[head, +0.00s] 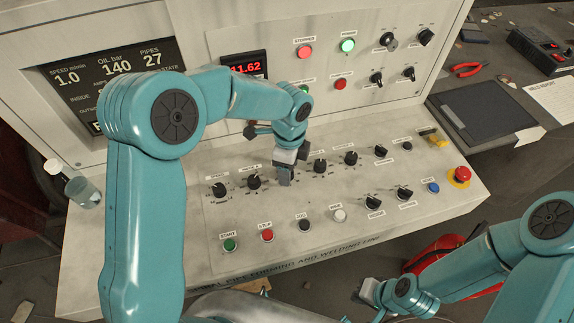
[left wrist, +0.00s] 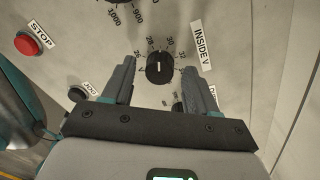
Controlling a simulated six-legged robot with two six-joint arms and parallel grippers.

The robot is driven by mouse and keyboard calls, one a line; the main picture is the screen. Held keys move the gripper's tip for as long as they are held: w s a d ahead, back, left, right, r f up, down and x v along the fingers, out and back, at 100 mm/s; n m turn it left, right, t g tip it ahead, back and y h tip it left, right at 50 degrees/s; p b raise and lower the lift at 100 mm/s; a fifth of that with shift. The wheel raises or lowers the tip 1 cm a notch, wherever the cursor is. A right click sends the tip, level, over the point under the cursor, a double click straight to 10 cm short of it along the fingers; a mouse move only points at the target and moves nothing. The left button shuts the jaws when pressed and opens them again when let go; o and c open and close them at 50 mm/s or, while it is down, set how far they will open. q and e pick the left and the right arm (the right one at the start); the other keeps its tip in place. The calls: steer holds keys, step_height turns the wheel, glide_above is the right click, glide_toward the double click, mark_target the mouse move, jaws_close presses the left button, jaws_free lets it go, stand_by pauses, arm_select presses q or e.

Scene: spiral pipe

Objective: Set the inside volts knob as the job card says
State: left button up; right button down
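The inside volts knob (left wrist: 159,68) is black with a white line and sits beside the label INSIDE V (left wrist: 202,45) in the left wrist view. The line runs nearly up and down, its upper end between 28 and 30. My left gripper (left wrist: 158,75) is open, with a finger on either side of the knob; I cannot tell if they touch it. In the head view my left gripper (head: 286,176) hides this knob. My right gripper (head: 368,291) is low in the head view, away from the panel; its opening is unclear.
Other knobs (head: 253,182) stand close on both sides in the row. Below are the start button (head: 230,244), stop button (head: 266,236) and more knobs. A screen (head: 98,75) and red readout (head: 245,66) are behind. A printed white sheet (head: 552,98) lies far right, mostly unreadable.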

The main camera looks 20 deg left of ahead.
arm_select(q)
steer(key=shift+a, duration=0.1)
steer(key=shift+r, duration=0.15)
step_height(320, 180, up, 16)
steer(key=shift+w, duration=0.45)
stand_by(0.4)
